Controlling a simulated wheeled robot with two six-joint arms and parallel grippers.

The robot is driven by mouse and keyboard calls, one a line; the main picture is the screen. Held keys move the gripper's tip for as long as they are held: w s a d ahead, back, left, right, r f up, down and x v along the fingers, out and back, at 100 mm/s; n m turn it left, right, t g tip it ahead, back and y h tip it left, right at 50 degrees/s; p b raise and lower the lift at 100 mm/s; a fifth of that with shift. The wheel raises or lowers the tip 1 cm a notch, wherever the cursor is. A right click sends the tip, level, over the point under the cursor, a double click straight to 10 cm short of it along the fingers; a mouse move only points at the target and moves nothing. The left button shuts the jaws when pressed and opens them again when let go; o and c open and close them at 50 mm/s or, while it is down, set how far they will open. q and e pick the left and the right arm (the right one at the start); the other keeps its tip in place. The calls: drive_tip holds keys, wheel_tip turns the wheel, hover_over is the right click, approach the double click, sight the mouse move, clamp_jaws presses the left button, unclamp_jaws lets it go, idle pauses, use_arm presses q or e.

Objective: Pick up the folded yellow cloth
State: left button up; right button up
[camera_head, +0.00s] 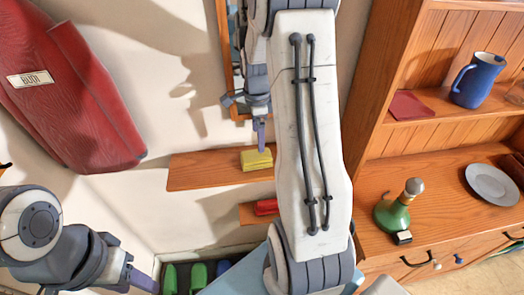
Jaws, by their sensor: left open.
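The folded yellow cloth (257,159) lies flat on a wooden wall shelf (205,170), near the shelf's right end as seen. My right gripper (261,136) points down just above and behind the cloth. Its fingertip reaches the cloth's upper edge in the picture; I cannot tell whether it touches. Only one finger shows clearly, so its opening is unclear. My large pale arm link hides the area right of the cloth. My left gripper (142,281) is open at the lower left, low and well away from the cloth, with part of it cut off by the frame.
A red item (266,207) rests on a smaller lower shelf. A red bag (75,95) hangs at left. Green shoes (199,278) sit at the bottom. The wooden cabinet (450,155) at right holds a blue jug (477,80), green bottle (394,215) and grey plate (492,184).

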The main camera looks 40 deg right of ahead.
sight(257, 155)
drive_tip(key=f, duration=0.1)
drive_tip(key=a+f, duration=0.1)
drive_tip(key=shift+a+f+p, duration=0.15)
drive_tip(key=shift+f+p, duration=0.15)
drive_tip(key=shift+f, duration=0.4)
drive_tip(key=shift+f+p, duration=0.5)
drive_tip(key=shift+f, duration=0.05)
drive_tip(key=f, duration=0.1)
drive_tip(key=f+p, duration=0.1)
drive_tip(key=f, duration=0.1)
drive_tip(key=shift+d+f+p, duration=0.25)
drive_tip(key=shift+d+p, duration=0.05)
drive_tip(key=shift+p, duration=0.1)
drive_tip(key=shift+f, duration=0.35)
drive_tip(key=shift+a+f, duration=0.2)
use_arm(q)
drive_tip(key=r, duration=0.3)
drive_tip(key=shift+w+a+r, duration=0.1)
drive_tip(key=shift+a+r, duration=0.2)
drive_tip(key=shift+a, duration=0.1)
use_arm(e)
drive_tip(key=shift+d, duration=0.1)
drive_tip(key=c, duration=1.2)
